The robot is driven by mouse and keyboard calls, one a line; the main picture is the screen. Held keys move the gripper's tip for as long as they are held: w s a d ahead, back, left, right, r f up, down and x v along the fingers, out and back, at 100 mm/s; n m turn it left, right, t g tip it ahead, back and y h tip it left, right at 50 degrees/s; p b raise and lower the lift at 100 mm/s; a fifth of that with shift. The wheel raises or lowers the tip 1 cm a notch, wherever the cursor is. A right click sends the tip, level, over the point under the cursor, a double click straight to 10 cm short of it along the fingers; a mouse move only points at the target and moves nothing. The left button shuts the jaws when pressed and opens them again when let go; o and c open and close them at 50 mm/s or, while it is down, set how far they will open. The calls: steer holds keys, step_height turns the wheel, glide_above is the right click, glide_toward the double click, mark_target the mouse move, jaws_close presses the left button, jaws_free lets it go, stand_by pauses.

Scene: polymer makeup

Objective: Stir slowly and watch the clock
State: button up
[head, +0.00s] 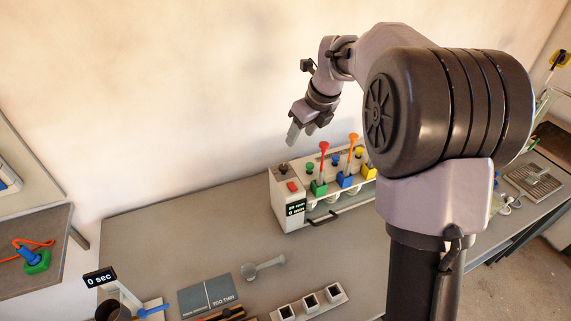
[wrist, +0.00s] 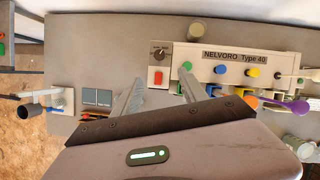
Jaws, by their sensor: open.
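My gripper (head: 301,134) is open and empty, raised in the air above the left end of a stirring machine. In the wrist view its two fingers (wrist: 160,76) are spread apart. The machine (wrist: 235,53), marked NELVORO Type 40, has a dark knob (wrist: 159,52) and a red switch (wrist: 158,76) at its left end. In the head view its small display (head: 295,209) seems to read 80 rpm and 0 min. Green (head: 319,186), blue (head: 345,180) and yellow (head: 369,171) parts sit along it. A timer display (head: 99,278) reads 0 sec at the table's left.
A dark cup (head: 113,311) stands at the front left beside a blue-handled part (head: 153,308). A grey spoon-like tool (head: 263,267), a sign reading TOO THIN (head: 222,290) and a rack with square holes (head: 307,302) lie in front. The table's back left is clear.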

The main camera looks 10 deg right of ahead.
mark_target(284, 167)
steer(key=b+x, duration=0.4)
steer(key=x, duration=1.3)
steer(key=shift+s+a+f, duration=0.1)
steer(key=shift+f, duration=0.15)
jaws_close()
